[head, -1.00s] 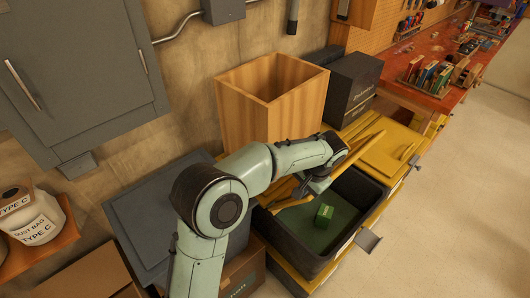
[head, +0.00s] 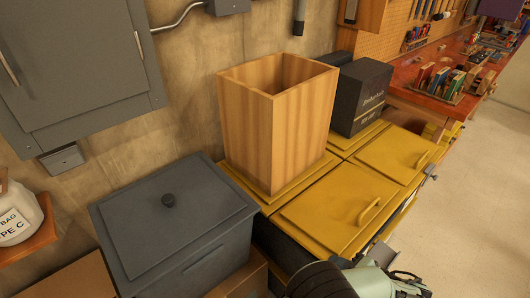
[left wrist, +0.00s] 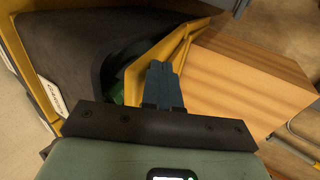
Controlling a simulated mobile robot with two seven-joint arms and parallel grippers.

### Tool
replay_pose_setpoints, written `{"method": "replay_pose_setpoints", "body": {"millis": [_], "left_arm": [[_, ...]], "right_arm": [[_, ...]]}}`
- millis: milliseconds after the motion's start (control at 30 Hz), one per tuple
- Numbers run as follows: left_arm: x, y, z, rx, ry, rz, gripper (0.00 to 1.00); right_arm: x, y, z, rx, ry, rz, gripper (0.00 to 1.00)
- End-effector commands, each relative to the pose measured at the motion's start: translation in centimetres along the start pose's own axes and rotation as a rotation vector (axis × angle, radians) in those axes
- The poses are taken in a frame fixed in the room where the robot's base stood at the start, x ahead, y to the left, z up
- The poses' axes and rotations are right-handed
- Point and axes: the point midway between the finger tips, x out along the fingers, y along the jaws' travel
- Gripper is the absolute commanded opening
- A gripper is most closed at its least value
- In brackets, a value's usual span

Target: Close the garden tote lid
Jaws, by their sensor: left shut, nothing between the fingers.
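The garden tote is a dark bin (left wrist: 75,45) with a yellow lid (head: 335,205) that has a bar handle. In the head view the lid lies low over the bin, with a dark gap along its left side (head: 285,245). In the left wrist view the lid's yellow edge (left wrist: 150,55) stands off the bin, and a bit of green (left wrist: 118,92) shows inside. My left gripper (left wrist: 162,72) is shut and empty, its fingertips close by the lid's edge; contact is unclear. My left arm shows at the head view's bottom edge. My right gripper is out of view.
A tall open wooden box (head: 275,120) stands behind the lid, and a black box (head: 360,95) beside it. A second yellow lid (head: 395,152) lies to the right. A grey lidded bin (head: 175,225) is at left. Floor (head: 470,220) at right is clear.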

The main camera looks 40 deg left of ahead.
Motion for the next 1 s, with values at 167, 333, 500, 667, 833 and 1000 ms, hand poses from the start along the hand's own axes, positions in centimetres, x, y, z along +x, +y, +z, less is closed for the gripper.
{"method": "replay_pose_setpoints", "body": {"millis": [167, 333, 500, 667, 833, 1000], "left_arm": [[1.2, 3.0, 0.0, 0.001, 0.001, -0.055, 0.0], [1.8, 4.4, 0.0, -0.002, 0.001, -0.056, 0.0], [2.1, 5.0, 0.0, -0.001, 0.001, -0.054, 0.0], [2.3, 5.4, 0.1, 0.002, 0.0, -0.05, 0.0], [2.3, 5.5, 0.1, 0.005, -0.003, -0.048, 0.0], [2.4, 5.6, 0.2, 0.008, -0.004, -0.048, 0.0]], "right_arm": [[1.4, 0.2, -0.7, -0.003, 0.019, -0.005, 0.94], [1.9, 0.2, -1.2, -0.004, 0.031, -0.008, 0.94], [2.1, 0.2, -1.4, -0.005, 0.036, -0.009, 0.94], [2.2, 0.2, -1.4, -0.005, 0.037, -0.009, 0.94], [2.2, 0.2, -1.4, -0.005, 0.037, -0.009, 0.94], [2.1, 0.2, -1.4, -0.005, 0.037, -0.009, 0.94]]}}
